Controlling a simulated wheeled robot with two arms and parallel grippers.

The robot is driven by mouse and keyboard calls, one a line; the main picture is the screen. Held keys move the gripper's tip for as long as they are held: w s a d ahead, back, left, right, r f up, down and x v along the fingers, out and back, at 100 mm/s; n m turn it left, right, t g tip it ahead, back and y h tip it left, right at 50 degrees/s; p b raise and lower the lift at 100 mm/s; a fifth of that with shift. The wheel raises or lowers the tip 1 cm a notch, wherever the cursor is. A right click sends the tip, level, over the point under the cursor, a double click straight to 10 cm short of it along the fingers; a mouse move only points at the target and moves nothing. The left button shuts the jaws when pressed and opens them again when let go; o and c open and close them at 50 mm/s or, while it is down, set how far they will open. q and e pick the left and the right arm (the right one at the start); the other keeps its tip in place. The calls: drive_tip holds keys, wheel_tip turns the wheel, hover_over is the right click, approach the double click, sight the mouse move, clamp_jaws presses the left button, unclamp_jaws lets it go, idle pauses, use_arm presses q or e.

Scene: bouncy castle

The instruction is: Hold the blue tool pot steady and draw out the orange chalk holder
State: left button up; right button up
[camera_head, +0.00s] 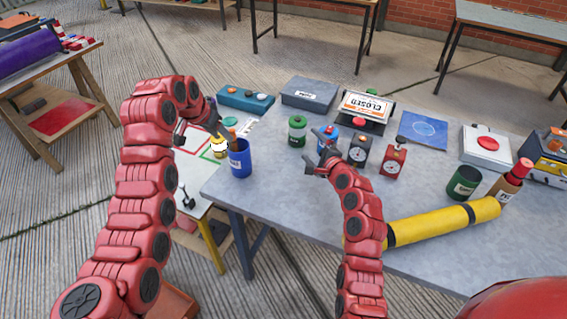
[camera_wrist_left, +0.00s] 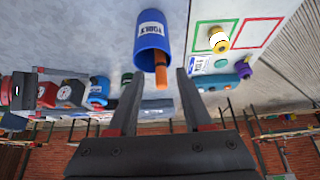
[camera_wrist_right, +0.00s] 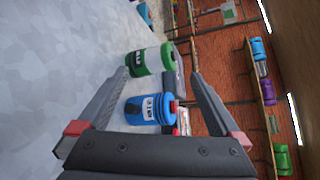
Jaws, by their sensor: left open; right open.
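The blue tool pot (camera_head: 240,160) stands near the left edge of the grey table. The orange chalk holder (camera_head: 233,133) sticks up out of its mouth. In the left wrist view the pot (camera_wrist_left: 153,45) carries a white label, and the orange holder (camera_wrist_left: 161,72) pokes out between the fingers. My left gripper (camera_head: 226,138) is open at the pot's mouth; whether it touches the pot or holder I cannot tell. My right gripper (camera_head: 318,148) is open near the blue canister (camera_head: 327,136), which the right wrist view shows between its fingers (camera_wrist_right: 147,109).
A green canister (camera_head: 297,131) stands behind. A black timer (camera_head: 359,150) and a red timer (camera_head: 393,161) are right of my right gripper. A yellow roll (camera_head: 440,221) lies at the front right. The tabletop (camera_head: 270,185) between pot and right arm is clear.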

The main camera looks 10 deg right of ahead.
drive_tip(key=s+a+f+m+g+y, duration=0.1)
drive_tip(key=a+m+g+y, duration=0.2)
drive_tip(key=a+y, duration=0.15)
drive_tip(key=m+g+y, duration=0.3)
approach(248, 161)
drive_tip(key=shift+h, duration=0.25)
drive_tip(key=x, duration=1.2)
drive_tip(key=shift+w+a, duration=0.1)
drive_tip(key=shift+a, duration=0.15)
drive_tip(key=shift+w+a+f, duration=0.25)
drive_tip(key=shift+w+a, duration=0.1)
drive_tip(key=shift+w, duration=0.1)
